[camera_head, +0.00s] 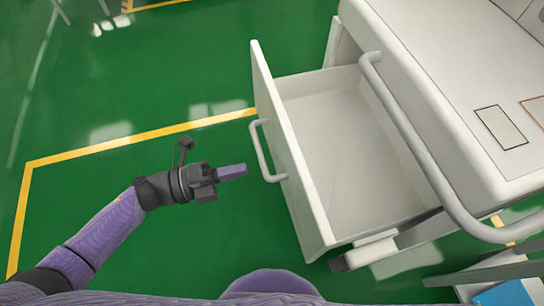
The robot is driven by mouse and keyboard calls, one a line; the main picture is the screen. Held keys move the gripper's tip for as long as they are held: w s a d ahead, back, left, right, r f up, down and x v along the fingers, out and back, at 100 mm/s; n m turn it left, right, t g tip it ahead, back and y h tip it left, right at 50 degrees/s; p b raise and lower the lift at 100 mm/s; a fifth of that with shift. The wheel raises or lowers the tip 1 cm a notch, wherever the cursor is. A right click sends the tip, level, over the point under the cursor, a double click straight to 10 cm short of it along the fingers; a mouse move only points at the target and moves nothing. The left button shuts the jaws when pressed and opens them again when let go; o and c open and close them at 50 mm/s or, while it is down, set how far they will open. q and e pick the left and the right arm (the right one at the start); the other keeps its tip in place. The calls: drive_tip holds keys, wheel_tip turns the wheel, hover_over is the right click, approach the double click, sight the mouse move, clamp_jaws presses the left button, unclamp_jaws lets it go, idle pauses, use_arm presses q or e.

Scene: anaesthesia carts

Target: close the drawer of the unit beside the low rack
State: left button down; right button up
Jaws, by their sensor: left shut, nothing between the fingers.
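The drawer (340,150) of the white unit (440,80) stands pulled out to the left, and its inside looks empty. Its front panel (290,160) faces left and carries a pale bar handle (262,152). My left gripper (232,171) is shut and empty. It points right towards the drawer front, a little left of the handle, with a gap of green floor seen between them. At the lower right, part of a low rack (485,274) shows beside the unit. My right gripper is not in view.
A thick grey rail (415,140) runs along the unit's near side above the drawer. A blue item (505,294) lies at the rack, cut by the frame edge. The green floor (150,100) with yellow lines is clear left of the drawer.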

sight(285, 159)
use_arm(q)
drive_tip(key=b+x, duration=0.1)
drive_tip(key=x, duration=0.6)
drive_tip(key=shift+d+f, duration=0.1)
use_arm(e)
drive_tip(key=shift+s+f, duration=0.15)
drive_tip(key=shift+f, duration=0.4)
use_arm(q)
drive_tip(key=shift+d, duration=0.1)
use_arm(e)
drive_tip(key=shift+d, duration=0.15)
